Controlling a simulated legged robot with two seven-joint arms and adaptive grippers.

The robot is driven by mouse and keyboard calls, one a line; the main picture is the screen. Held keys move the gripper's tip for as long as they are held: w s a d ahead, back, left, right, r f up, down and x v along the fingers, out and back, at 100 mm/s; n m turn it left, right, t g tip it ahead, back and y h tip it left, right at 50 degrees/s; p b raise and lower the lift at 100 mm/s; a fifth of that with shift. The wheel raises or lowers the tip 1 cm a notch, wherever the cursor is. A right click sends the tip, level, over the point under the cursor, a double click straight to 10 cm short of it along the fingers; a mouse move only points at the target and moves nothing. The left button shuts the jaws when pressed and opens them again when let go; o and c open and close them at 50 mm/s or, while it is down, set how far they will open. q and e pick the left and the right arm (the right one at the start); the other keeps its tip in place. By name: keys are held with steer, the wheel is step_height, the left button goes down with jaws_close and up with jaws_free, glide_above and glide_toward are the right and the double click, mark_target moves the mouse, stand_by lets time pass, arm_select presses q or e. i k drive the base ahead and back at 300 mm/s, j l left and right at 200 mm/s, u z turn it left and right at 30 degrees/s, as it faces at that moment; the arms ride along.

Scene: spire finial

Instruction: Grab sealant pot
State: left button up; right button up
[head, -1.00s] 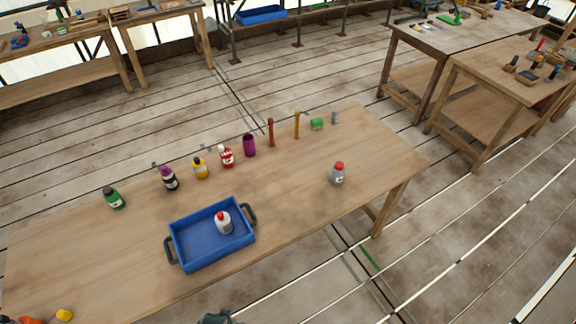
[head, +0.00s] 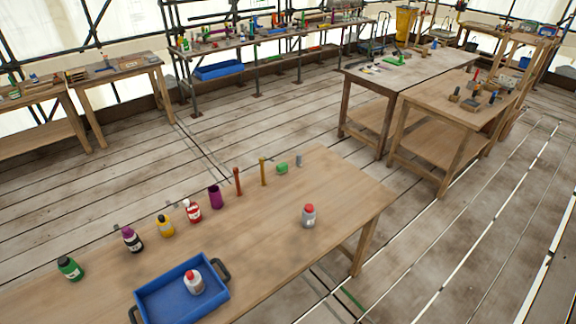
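No label is readable, so I cannot tell for certain which container is the sealant pot. A grey pot with a red cap (head: 309,215) stands upright alone near the right end of the near wooden table (head: 262,240). A white bottle with a red cap (head: 193,282) is in the blue tray (head: 160,305) at the front. A back row holds a green bottle (head: 69,268), a dark purple-capped bottle (head: 132,239), a yellow bottle (head: 165,226), a red bottle (head: 192,211) and a purple cup (head: 215,197). Neither gripper is in view.
A brown stick (head: 238,181), a yellow stick (head: 263,171), a green block (head: 282,169) and a small grey item (head: 299,160) continue the back row. Around the grey pot the tabletop is clear. Other tool-covered tables (head: 450,98) stand behind, with bare plank floor between.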

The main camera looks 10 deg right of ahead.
mark_target(308, 220)
steer(key=i+l+z, duration=0.2)
steer(key=i+l, duration=0.15)
steer(key=l, duration=0.2)
steer(key=i+l+z, duration=0.2)
steer(key=i+l, duration=0.15)
steer(key=l, duration=0.1)
